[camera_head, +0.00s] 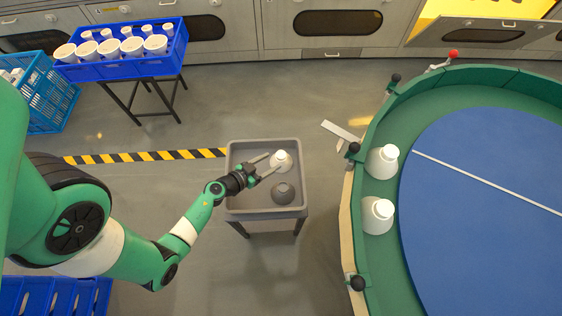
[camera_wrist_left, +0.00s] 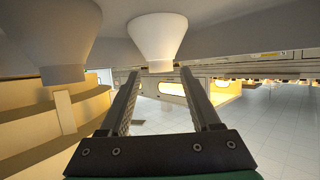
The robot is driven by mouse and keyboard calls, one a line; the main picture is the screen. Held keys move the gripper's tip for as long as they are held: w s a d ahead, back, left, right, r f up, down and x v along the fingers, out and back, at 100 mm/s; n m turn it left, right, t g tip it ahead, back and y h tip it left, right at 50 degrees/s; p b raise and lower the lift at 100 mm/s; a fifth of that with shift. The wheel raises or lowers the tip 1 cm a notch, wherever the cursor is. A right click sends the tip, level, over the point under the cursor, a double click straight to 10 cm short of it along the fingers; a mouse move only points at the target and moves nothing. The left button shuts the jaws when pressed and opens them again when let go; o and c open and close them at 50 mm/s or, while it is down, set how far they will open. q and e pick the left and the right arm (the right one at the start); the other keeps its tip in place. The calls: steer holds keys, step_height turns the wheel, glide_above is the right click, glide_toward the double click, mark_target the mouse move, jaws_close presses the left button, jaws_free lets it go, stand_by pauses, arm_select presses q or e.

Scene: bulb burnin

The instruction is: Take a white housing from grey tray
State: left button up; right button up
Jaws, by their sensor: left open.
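A white housing (camera_head: 281,160) sits toward the back right of the grey tray (camera_head: 243,202). A dark grey housing (camera_head: 284,192) sits in front of it in the same tray. My left gripper (camera_head: 272,164) is over the tray, reaching in from the left, open, with its fingertips at the white housing. In the wrist view the white housing (camera_wrist_left: 158,38) lies at the tips of the two spread fingers (camera_wrist_left: 160,71), its narrow end between or just beyond them; contact cannot be told. The grey housing (camera_wrist_left: 60,45) is left of the fingers there. My right gripper is not in view.
A round green table (camera_head: 372,235) with a blue top stands at right, with two white housings (camera_head: 382,162) (camera_head: 377,215) near its rim. A blue crate (camera_head: 120,66) of white parts stands at back left. Open floor lies between tray and table.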

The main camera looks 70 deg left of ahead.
mark_target(278, 158)
arm_select(q)
steer(key=b+x, duration=0.1)
steer(key=x, duration=0.2)
steer(key=shift+w+f, duration=0.1)
steer(key=shift+f, duration=0.05)
steer(key=shift+w+a, duration=0.2)
steer(key=shift+w, duration=0.1)
steer(key=shift+w+f, duration=0.15)
steer(key=shift+w, duration=0.05)
steer(key=b+x, duration=0.3)
steer(key=x, duration=0.2)
steer(key=shift+w+a, duration=0.1)
steer(key=shift+w, duration=0.05)
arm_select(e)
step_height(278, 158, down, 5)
arm_select(q)
steer(key=shift+c, duration=0.5)
steer(key=c, duration=0.9)
steer(key=shift+r+p, duration=0.3)
steer(key=shift+r, duration=0.05)
jaws_close()
step_height(278, 158, up, 9)
steer(key=p, duration=1)
steer(key=shift+r, duration=0.2)
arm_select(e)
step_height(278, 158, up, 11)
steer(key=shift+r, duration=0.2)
